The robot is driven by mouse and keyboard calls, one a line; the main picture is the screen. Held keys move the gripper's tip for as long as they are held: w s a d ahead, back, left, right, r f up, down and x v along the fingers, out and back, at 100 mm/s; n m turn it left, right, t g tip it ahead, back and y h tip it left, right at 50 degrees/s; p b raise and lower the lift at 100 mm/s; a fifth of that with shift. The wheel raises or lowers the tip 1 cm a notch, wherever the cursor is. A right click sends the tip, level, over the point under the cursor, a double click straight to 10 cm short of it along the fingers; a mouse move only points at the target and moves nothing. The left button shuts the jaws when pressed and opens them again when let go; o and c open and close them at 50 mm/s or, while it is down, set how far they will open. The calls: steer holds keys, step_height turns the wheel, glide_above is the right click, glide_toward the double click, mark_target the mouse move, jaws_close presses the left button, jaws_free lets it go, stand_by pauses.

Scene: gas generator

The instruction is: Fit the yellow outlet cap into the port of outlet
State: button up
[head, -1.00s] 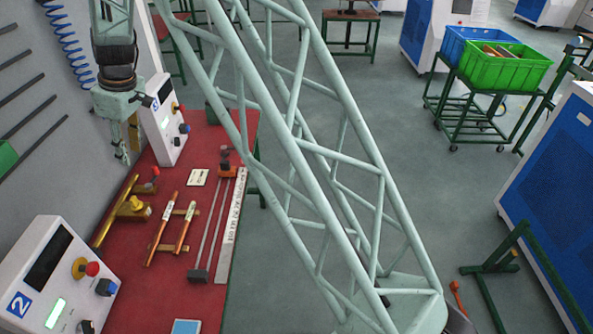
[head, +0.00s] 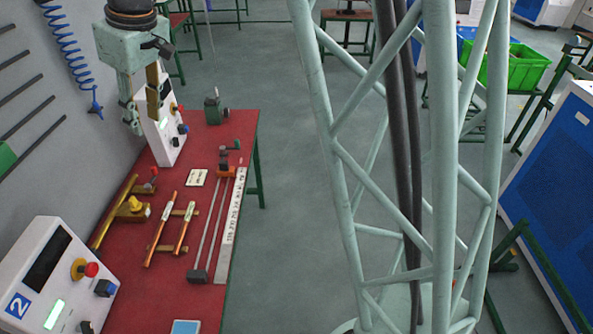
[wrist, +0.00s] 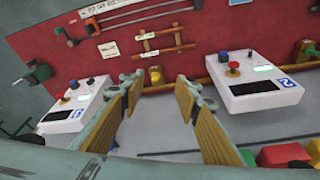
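A yellow piece (head: 135,203), which looks like the outlet cap, sits on a brass fitting joined to a brass pipe (head: 109,226) at the left of the red bench. It also shows small in the wrist view (wrist: 155,74), beyond the gap between my fingers. Whether it is seated in a port or only resting there I cannot tell. My gripper (head: 146,124) hangs in the air above the far left part of the bench, apart from the yellow piece. Its two fingers (wrist: 160,88) are spread, with nothing between them. I cannot make out an empty outlet port.
White control boxes stand at near left (head: 45,275) and behind my gripper (head: 162,135). Copper-coloured rods (head: 163,228), a ruler (head: 232,225) and a green vise (head: 214,107) are on the bench. A wall (head: 50,100) with a blue coiled hose borders the left.

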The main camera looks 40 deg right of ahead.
steer(key=s+d+r+m, duration=0.2)
steer(key=s+d+r, duration=0.15)
steer(key=s, duration=0.75)
steer(key=s+d+r+m+t+h, duration=0.1)
steer(key=s+d+r, duration=0.25)
steer(key=s, duration=0.65)
steer(key=s+d+r+m, duration=0.2)
steer(key=s+d+r, duration=0.15)
steer(key=s, duration=0.75)
steer(key=s+d+f+m, duration=0.1)
steer(key=s+d+f, duration=0.1)
steer(key=s, duration=1.1)
steer(key=shift+s+d+m+h, duration=0.15)
steer(key=shift+m+h, duration=0.25)
steer(key=shift+f, duration=0.15)
step_height(320, 180, down, 16)
steer(key=b, duration=1.6)
steer(key=shift+r, duration=0.25)
